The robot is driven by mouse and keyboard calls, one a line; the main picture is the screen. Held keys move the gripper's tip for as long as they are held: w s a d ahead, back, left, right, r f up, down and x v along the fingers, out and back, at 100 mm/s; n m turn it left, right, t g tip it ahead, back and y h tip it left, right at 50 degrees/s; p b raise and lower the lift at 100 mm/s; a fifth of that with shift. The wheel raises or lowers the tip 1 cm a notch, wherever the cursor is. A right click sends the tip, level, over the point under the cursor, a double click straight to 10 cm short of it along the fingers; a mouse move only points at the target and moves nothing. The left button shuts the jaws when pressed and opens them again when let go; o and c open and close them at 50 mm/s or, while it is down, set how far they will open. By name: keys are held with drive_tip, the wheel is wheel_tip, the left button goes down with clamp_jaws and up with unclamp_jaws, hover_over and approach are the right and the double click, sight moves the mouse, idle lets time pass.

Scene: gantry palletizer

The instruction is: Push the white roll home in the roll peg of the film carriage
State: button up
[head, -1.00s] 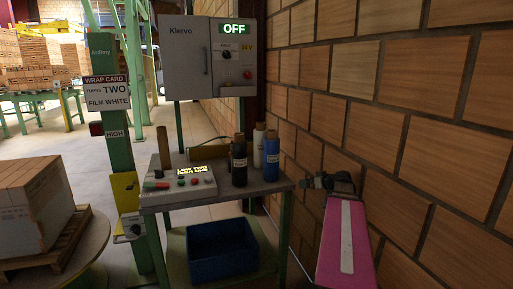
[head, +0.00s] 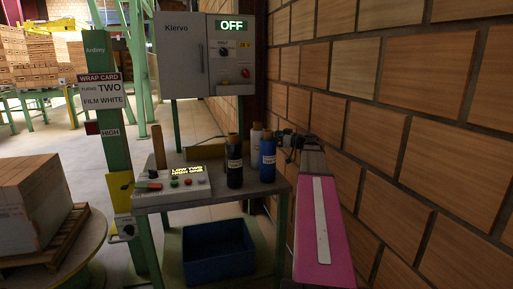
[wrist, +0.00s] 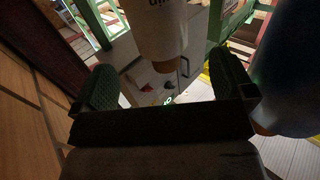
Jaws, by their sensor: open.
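The white roll (head: 256,136) stands on the bench behind the blue roll, which partly hides it. In the wrist view the white roll (wrist: 163,28) shows between and beyond my finger line, its brown core end toward my palm side of the picture. My gripper (head: 287,139) is at the right of the rolls, beside the blue roll, at the end of my pink arm. In the wrist view my gripper (wrist: 162,84) is open, fingers apart, with nothing visibly clamped. I cannot make out the film carriage or its roll peg clearly.
A blue roll (head: 267,160) and a black roll (head: 234,166) stand on the bench (head: 215,196) near the white one. A control box (head: 178,184) sits at left. A brick wall (head: 400,130) is close on the right. A blue crate (head: 218,249) is below.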

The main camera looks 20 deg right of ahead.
sight(258, 134)
drive_tip(key=x, duration=0.9)
drive_tip(key=shift+d+r, duration=0.1)
drive_tip(key=c, duration=1.7)
